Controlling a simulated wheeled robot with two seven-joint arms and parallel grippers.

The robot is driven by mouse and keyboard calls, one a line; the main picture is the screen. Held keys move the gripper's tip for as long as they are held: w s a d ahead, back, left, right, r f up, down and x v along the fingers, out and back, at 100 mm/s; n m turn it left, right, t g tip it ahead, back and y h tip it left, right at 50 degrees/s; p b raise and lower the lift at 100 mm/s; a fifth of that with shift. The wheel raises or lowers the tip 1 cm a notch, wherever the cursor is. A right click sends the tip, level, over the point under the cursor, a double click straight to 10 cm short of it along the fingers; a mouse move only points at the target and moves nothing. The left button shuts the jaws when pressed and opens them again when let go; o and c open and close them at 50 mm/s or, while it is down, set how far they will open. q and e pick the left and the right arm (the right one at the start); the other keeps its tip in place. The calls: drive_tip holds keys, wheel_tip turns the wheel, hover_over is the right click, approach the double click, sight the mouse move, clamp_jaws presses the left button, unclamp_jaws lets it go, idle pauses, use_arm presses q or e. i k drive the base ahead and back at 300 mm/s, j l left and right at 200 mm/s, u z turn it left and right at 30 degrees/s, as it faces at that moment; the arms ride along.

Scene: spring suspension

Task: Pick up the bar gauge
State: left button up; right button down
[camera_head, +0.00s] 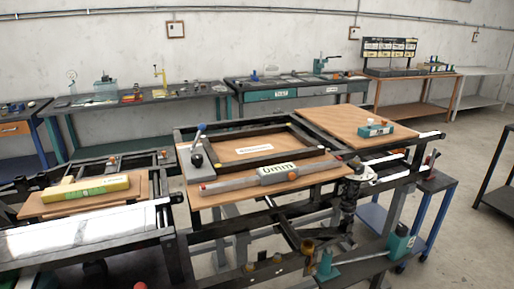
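The bar gauge appears to be the long grey bar (236,183) lying along the front edge of the middle wooden board. It has a red tip at its left end and a pale green label reading "0mm" near its middle. A small orange part sits just below the label. The bar lies tilted slightly up to the right, and nothing is gripping it. Neither of my grippers can be made out in the head view.
The wooden board (215,199) rests on a dark metal frame. Behind the bar are a dark square frame (240,133) and a blue-knobbed lever (199,142). A yellow-green box (86,188) lies left, a teal box (376,129) right. Workbenches line the wall.

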sight(268, 176)
drive_tip(key=z, duration=1.55)
drive_tip(key=k, duration=0.75)
